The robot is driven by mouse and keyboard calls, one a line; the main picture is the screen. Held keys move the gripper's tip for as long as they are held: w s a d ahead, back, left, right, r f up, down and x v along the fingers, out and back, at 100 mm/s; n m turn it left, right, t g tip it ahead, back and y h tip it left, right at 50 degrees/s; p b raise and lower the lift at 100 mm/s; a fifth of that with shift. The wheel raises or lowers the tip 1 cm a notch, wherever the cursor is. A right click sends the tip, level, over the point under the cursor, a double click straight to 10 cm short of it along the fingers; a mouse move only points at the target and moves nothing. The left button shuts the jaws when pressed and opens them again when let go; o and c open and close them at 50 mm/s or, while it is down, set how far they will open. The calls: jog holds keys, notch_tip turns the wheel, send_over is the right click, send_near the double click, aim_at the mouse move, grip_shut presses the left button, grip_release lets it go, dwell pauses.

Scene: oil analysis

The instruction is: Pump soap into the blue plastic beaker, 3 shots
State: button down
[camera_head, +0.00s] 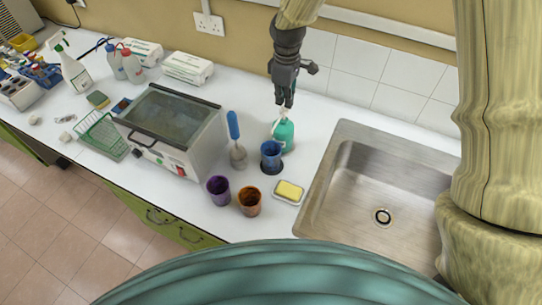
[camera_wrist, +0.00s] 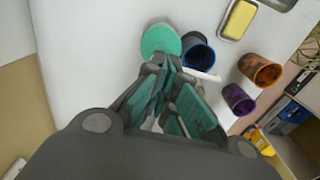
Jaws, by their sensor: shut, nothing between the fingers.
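A green soap bottle (camera_head: 284,134) stands on the counter left of the sink, and it also shows in the wrist view (camera_wrist: 159,38). My gripper (camera_head: 286,103) is shut and empty, pointing down right above the bottle's top; it also fills the wrist view (camera_wrist: 165,100). I cannot tell whether the fingers touch the pump head. A white spout (camera_wrist: 203,75) reaches from near the fingers toward the blue plastic beaker (camera_head: 270,156). The beaker stands upright just in front of the bottle on a dark round spot, and it shows in the wrist view (camera_wrist: 197,52). Its contents are not visible.
A purple beaker (camera_head: 218,190) and an orange-brown beaker (camera_head: 249,201) stand in front. A yellow sponge (camera_head: 289,191) lies in a dish by the sink (camera_head: 333,215). A blue-handled brush (camera_head: 234,135) and a water bath (camera_head: 170,125) are to the left.

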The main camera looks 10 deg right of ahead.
aim_at(284, 109)
jog(key=shift+f+b, duration=0.55)
jog(key=shift+f, duration=1.15)
jog(key=shift+r, duration=0.15)
jog(key=shift+r+p, duration=1.35)
jog(key=shift+r, duration=0.25)
jog(key=shift+r, duration=0.15)
jog(key=shift+r+p, duration=0.75)
jog(key=shift+r, duration=0.1)
notch_tip(284, 109, up, 4)
jog(key=shift+a, duration=0.1)
